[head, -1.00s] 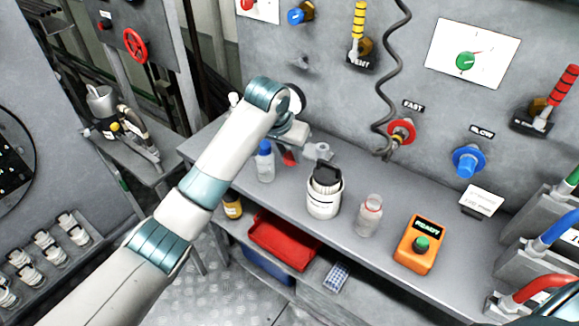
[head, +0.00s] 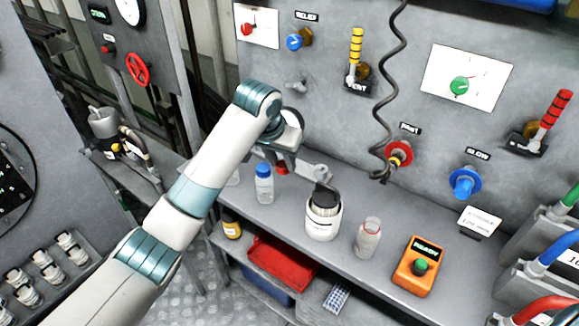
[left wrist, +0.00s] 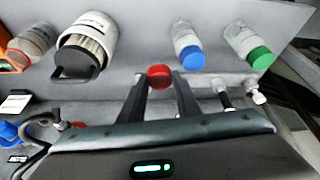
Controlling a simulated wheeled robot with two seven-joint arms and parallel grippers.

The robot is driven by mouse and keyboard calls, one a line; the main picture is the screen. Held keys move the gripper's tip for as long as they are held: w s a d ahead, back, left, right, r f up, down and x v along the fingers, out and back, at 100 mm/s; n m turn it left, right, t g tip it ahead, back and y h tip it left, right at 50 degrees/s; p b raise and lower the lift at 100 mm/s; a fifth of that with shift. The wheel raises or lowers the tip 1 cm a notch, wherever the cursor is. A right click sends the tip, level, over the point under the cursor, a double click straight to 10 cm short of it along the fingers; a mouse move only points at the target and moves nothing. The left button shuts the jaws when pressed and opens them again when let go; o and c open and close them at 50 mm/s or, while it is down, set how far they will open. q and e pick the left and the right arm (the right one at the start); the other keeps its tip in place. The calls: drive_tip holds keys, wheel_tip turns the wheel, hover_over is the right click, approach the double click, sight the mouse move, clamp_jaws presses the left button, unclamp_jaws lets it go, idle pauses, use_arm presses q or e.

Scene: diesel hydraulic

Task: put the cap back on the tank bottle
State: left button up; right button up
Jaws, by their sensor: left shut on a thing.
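My left gripper (head: 284,160) is shut on a small red cap (head: 282,168). In the left wrist view the red cap (left wrist: 159,76) sits between the tips of the two dark fingers (left wrist: 160,90). It appears held above the back of the bench. A clear bottle (head: 368,240) with a red ring at its open-looking neck stands upright on the bench, to the right of the gripper and nearer me. It also shows at the upper left of the left wrist view (left wrist: 32,42). My right gripper is not in view.
A white jar (head: 322,222) with a dark top stands between gripper and clear bottle. A blue-capped bottle (head: 264,186) and a green-capped bottle (left wrist: 248,45) stand left. An orange box (head: 416,264) is right of the clear bottle. A coiled cable (head: 384,110) hangs behind.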

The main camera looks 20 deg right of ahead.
use_arm(q)
drive_tip(key=a+n+t+y+b, duration=0.1)
drive_tip(key=a+n+y+b, duration=0.2)
drive_tip(key=a, duration=1.7)
drive_tip(key=s+a+n, duration=0.2)
drive_tip(key=s+a, duration=0.3)
drive_tip(key=a, duration=0.3)
drive_tip(key=s+a+n+b, duration=0.1)
drive_tip(key=s+a+n, duration=0.2)
drive_tip(key=s+a, duration=0.3)
drive_tip(key=shift+a, duration=1.7)
